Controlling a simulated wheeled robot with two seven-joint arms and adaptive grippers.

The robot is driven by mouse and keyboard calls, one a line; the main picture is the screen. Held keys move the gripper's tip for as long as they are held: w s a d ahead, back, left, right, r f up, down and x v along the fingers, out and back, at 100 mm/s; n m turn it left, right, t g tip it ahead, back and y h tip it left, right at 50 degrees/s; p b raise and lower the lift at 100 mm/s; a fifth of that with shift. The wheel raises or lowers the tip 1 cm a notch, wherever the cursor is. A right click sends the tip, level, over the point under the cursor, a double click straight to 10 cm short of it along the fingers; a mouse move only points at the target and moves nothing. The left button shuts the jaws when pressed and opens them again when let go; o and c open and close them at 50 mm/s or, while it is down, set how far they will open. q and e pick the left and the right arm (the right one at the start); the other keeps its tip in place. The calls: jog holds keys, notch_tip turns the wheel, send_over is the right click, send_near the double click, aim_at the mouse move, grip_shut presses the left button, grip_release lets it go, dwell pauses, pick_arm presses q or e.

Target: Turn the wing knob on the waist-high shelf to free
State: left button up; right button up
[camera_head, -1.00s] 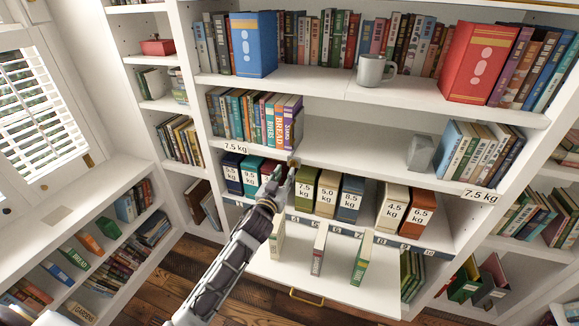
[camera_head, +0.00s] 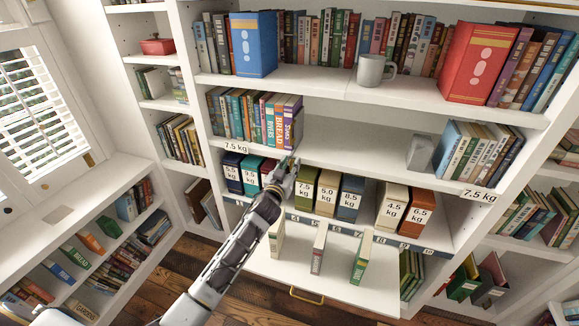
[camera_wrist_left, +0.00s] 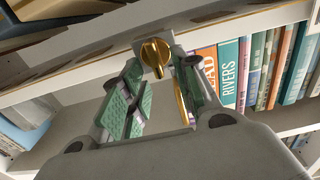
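The brass wing knob (camera_wrist_left: 155,54) sits on a small grey plate on the white shelf edge in the left wrist view. Its wing stands roughly upright in that picture. My left gripper (camera_wrist_left: 158,62) is open, with one green-padded finger on each side of the knob. I see a gap on both sides, and I cannot tell whether a finger touches it. In the head view my left gripper (camera_head: 288,166) is at the front edge of the middle shelf (camera_head: 345,162), and the knob is too small or hidden there to make out. My right gripper is out of view.
Books (camera_head: 255,117) stand on the shelf above the gripper. Several weight-labelled boxes, such as the olive one (camera_head: 302,191), stand just below and beside it. A grey block (camera_head: 420,153) is farther right. A lower white panel (camera_head: 290,268) juts out with upright books.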

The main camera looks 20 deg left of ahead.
pick_arm(q)
grip_shut()
jog(key=shift+m, duration=0.4)
jog(key=m, duration=0.5)
jog(key=d+f+m, duration=0.1)
jog(key=m, duration=0.5)
jog(key=d+f+m+p, duration=0.1)
jog(key=m, duration=0.5)
dwell(0.4)
dwell(0.5)
